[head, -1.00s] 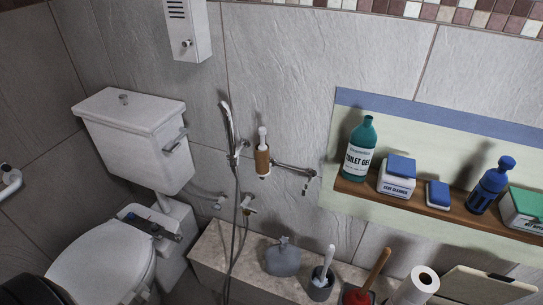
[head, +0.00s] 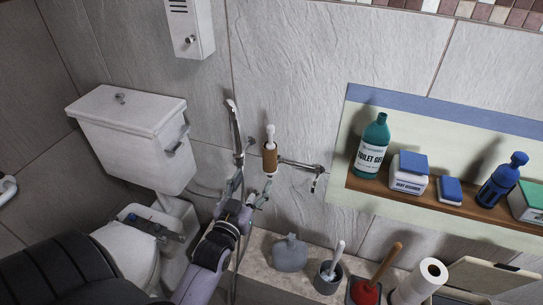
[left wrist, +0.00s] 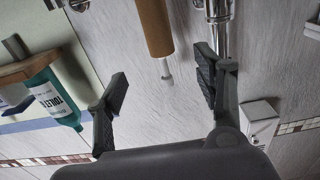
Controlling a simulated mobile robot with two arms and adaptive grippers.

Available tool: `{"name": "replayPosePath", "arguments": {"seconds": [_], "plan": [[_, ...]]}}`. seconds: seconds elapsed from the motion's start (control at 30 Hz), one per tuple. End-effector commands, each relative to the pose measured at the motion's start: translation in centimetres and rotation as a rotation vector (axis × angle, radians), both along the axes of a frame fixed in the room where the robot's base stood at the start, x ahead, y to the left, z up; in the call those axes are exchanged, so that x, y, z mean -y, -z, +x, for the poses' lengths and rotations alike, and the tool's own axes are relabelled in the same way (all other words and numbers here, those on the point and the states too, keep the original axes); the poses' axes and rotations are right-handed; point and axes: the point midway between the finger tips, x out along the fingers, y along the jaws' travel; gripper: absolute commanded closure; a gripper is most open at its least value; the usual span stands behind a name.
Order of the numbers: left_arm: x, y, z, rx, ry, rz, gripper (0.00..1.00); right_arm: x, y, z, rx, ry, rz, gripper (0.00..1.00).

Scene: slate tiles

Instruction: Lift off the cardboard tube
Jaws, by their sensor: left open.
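The brown cardboard tube (head: 270,160) sits upright around a white rod (head: 270,134) on the wall holder, whose metal arm (head: 300,165) reaches right. In the left wrist view the tube (left wrist: 154,25) is at the top, with the rod's white tip (left wrist: 167,72) poking out of its end. My left gripper (head: 248,192) is open, below and slightly left of the tube. In the left wrist view its fingers (left wrist: 163,75) are spread, with nothing gripped; the rod tip shows between them. My right gripper is out of view.
A shower head and hose (head: 236,125) hang just left of the tube; chrome fittings (left wrist: 218,20) show close to one finger. A shelf (head: 420,197) with a green bottle (head: 372,147) is to the right. Below, a ledge holds a brush, plunger (head: 368,292) and paper roll (head: 422,280).

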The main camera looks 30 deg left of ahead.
Motion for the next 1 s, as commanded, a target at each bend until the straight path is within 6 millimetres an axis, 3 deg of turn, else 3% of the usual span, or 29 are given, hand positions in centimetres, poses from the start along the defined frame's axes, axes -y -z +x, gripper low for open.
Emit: {"name": "replayPosePath", "arguments": {"seconds": [0.3,0.63,1.0], "plan": [[-1.6,-0.1,6.5,0.001,0.000,0.000,0.38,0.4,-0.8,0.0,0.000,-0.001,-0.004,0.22],[-2.1,0.2,9.2,-0.001,0.001,0.002,0.38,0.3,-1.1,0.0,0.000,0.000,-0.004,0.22],[-3.1,0.8,13.3,-0.001,0.001,0.001,0.38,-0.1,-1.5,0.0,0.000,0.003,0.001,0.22]]}}
